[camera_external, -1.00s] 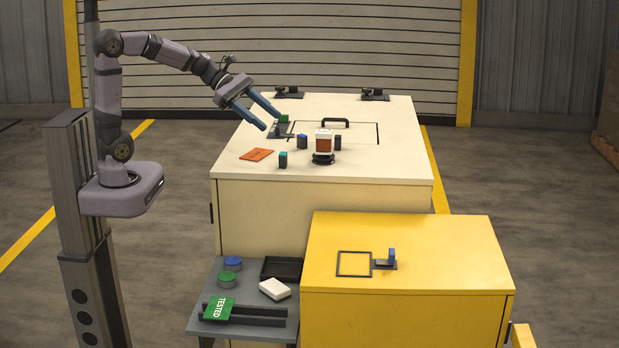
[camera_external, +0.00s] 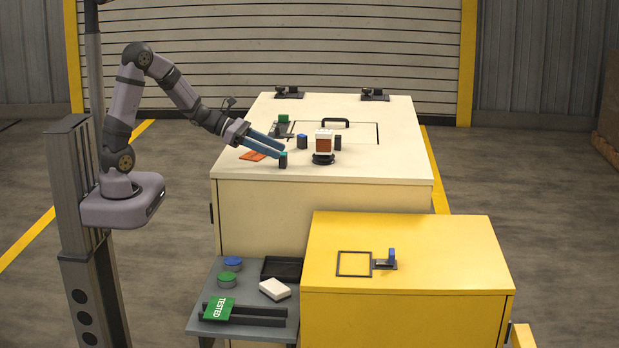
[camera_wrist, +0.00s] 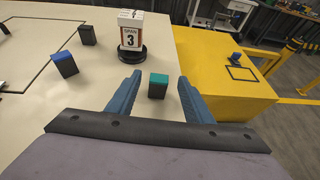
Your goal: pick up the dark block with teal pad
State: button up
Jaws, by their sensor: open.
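The dark block with teal pad (camera_external: 283,160) stands upright near the front edge of the cream cabinet top. In the wrist view the same block (camera_wrist: 158,86) shows its teal top between my two blue fingers, with a gap on each side. My gripper (camera_external: 282,150) is open and empty, low over the cabinet top, its fingers reaching right to the block. In the wrist view my gripper (camera_wrist: 157,85) has its fingertips on either side of the block. I cannot tell from these views whether the fingertips are fully down beside it.
A dark block with blue pad (camera_external: 302,141) and a white-and-orange counter (camera_external: 323,143) on a round black base stand behind and right. Another dark block (camera_wrist: 87,35) is beyond. An orange card (camera_external: 253,155) lies left under my gripper. The yellow cabinet (camera_external: 450,245) is lower, in front.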

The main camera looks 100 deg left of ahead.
aim_at(293, 168)
jog(key=shift+f+p+x, duration=0.2)
jog(key=shift+p+x, duration=0.65)
jog(key=shift+x, duration=2.85)
jog(key=shift+s, duration=0.15)
jog(key=shift+c, duration=0.4)
jog(key=c, duration=1.1)
